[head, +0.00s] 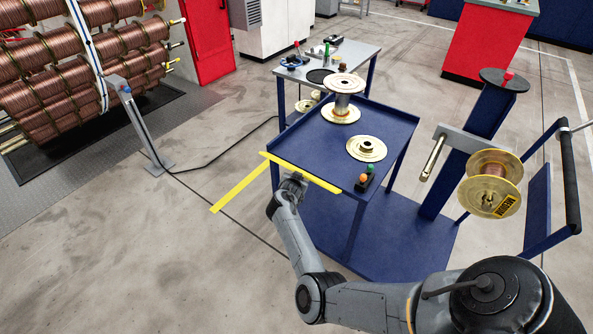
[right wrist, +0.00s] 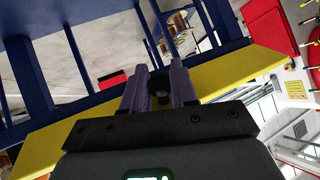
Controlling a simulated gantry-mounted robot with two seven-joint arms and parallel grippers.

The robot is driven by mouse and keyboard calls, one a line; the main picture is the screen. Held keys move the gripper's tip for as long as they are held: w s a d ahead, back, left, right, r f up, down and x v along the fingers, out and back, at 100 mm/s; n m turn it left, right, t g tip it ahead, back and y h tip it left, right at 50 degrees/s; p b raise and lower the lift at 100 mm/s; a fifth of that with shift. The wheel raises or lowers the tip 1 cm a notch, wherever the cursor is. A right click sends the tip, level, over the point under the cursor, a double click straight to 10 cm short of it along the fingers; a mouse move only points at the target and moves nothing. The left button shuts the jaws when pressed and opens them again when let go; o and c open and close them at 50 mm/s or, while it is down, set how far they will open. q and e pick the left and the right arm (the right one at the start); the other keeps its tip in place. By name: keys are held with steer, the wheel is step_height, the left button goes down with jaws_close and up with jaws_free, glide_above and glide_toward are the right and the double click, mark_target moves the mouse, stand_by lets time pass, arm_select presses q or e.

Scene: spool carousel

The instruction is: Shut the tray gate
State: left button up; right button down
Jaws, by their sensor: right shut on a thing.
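The tray gate is a yellow bar (head: 312,177) along the near-left edge of the blue cart's tray (head: 330,150). It looks roughly in line with that edge; whether it is fully against the tray I cannot tell. In the right wrist view the yellow bar (right wrist: 235,72) crosses behind my fingers. My right gripper (head: 294,178) is at the bar's near side; in its wrist view the gripper (right wrist: 160,88) is shut on a small dark knob (right wrist: 164,101) in front of the bar, partly hidden by the fingers. My left gripper is not in view.
A copper spool (head: 342,105) stands upright on the tray, with a brass spool flange (head: 366,148) and a button box (head: 367,179) nearby. Another spool (head: 490,185) hangs at the right.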

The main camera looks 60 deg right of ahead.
mark_target(299, 170)
steer(key=r+y+p, duration=0.1)
steer(key=p, duration=0.1)
steer(key=r+y+p, duration=0.1)
steer(key=y+p, duration=0.1)
steer(key=p, duration=0.1)
steer(key=shift+d+r+m, duration=0.3)
steer(key=shift+m, duration=0.1)
steer(key=shift+d+r+y+p, duration=0.1)
steer(key=shift+r+y+p, duration=0.05)
steer(key=shift+y+p, duration=0.35)
steer(key=shift+d+r+y+p, duration=0.1)
steer(key=shift+y+p, duration=0.2)
steer(key=shift+y, duration=0.3)
steer(key=shift+s+d+r+m+y, duration=0.15)
steer(key=shift+m+y, duration=0.1)
steer(key=shift+y, duration=0.3)
steer(key=shift+w+d+r+m+y, duration=0.15)
steer(key=shift+m+y, duration=0.1)
steer(key=shift+y, duration=0.3)
steer(key=shift+s+d+r+y, duration=0.15)
steer(key=shift+d+y, duration=0.2)
steer(key=shift+y, duration=0.55)
steer(key=c, duration=1)
jaws_free()
steer(key=shift+d, duration=0.1)
steer(key=shift+r, duration=0.1)
steer(key=shift+r, duration=0.1)
